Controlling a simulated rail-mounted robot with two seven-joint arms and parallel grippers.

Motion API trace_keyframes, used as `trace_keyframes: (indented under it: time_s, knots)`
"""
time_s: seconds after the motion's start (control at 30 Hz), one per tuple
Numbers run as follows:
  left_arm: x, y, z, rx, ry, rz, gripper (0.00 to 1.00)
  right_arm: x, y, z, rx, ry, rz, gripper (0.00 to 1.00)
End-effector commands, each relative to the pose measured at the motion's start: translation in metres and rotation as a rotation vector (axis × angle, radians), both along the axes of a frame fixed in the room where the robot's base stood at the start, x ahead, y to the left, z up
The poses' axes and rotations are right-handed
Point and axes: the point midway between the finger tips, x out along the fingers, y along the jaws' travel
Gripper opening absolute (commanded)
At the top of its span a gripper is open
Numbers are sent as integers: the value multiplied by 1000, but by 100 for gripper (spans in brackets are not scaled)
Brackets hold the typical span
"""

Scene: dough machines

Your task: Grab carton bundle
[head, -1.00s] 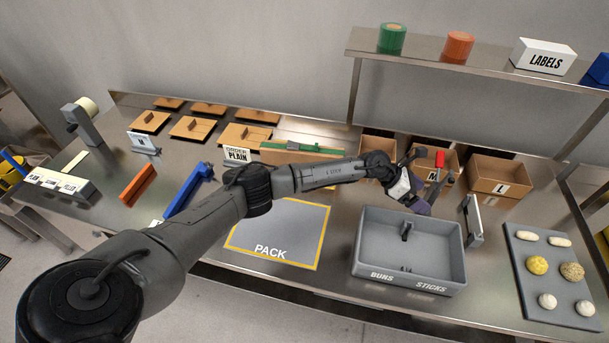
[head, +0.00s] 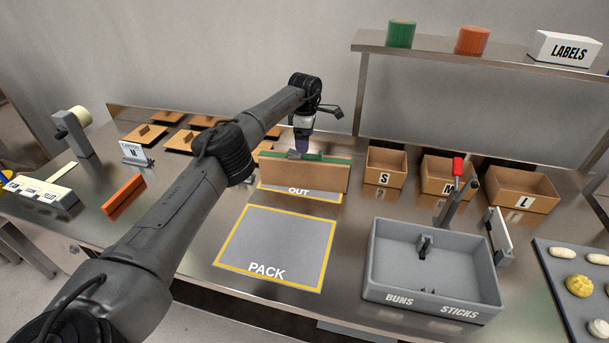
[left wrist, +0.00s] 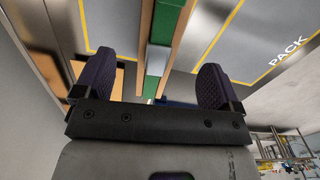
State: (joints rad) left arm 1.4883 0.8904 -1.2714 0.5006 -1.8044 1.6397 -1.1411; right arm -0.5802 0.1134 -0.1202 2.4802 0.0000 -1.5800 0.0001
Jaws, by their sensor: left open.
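The carton bundle (head: 303,176) is a long tan cardboard block with a green strip along its top and a small grey piece on the strip. It stands on the OUT mat at the back middle of the bench. My left gripper (head: 300,149) points down just above the bundle's top. In the left wrist view the open fingers (left wrist: 155,78) lie on either side of the green strip (left wrist: 165,22), with gaps on both sides. The arm and wrist hide part of the bundle's left end. My right gripper does not show.
The PACK mat (head: 252,226) is clear in front. Open boxes S (head: 384,179), M and L line the back right. A shelf (head: 450,52) hangs above.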

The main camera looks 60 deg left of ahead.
Motion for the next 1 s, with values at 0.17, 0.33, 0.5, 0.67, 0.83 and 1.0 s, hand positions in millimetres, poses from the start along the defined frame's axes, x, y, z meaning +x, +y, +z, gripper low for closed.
trace_keyframes:
  time_s: [0.17,0.33,0.5,0.67,0.83,1.0]
  knots:
    - [0,0,-25,-1,-1,0,89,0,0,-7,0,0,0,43]
    - [0,0,-34,-1,-2,0,89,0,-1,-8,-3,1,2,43]
    - [0,-1,-39,-1,-2,0,89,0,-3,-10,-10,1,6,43]
    - [-1,-1,-56,-1,-1,0,89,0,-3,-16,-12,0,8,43]
    - [-2,-2,-78,-1,0,1,89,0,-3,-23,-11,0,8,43]
    - [-2,-2,-87,-1,-4,1,89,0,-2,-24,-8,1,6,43]
